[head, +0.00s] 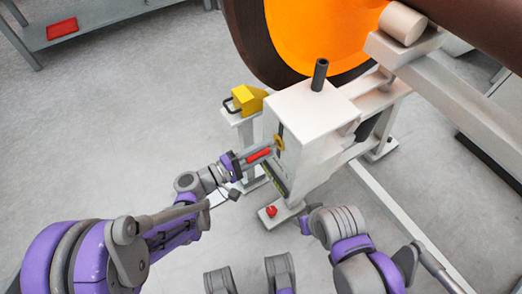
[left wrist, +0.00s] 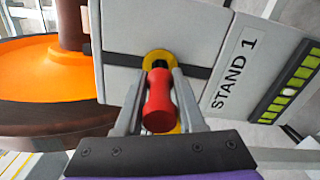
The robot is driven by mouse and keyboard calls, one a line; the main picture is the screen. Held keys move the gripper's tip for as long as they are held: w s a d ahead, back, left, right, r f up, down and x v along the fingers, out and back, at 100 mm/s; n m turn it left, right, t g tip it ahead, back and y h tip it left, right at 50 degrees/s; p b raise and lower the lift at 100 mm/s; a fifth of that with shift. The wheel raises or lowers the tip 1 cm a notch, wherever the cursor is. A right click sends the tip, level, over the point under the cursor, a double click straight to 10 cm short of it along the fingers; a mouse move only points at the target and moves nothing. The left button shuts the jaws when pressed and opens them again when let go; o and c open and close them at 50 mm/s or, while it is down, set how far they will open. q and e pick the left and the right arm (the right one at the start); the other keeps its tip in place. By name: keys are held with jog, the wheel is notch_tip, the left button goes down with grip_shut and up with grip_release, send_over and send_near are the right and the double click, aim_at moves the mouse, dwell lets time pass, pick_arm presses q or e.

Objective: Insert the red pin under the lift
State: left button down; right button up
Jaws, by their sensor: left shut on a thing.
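The red pin (left wrist: 159,103) is held between the two fingers of my left gripper (left wrist: 160,95). Its red grip faces the left wrist camera, and its far end points at a yellow ring (left wrist: 157,60) with a dark hole on the white lift stand (left wrist: 222,62). How far the pin is in the hole cannot be told. In the head view the red pin (head: 259,156) and left gripper (head: 254,158) are at the side of the white lift stand (head: 310,115), close to the yellow ring (head: 279,142). My right gripper is not clearly visible.
A large orange and brown wheel (head: 320,35) stands behind the lift. A yellow block (head: 248,99) sits on a post left of it. A small red part (head: 271,211) is on the stand's foot. A grey bench (head: 105,20) holds a red item (head: 62,28). Floor at left is clear.

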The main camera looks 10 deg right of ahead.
pick_arm(q)
jog(key=shift+x, duration=1.2)
jog(key=shift+c, duration=2.2)
grip_release()
jog(key=p+v, duration=0.1)
jog(key=v, duration=0.9)
jog(key=shift+s+a, duration=0.15)
jog(key=shift+a, duration=0.25)
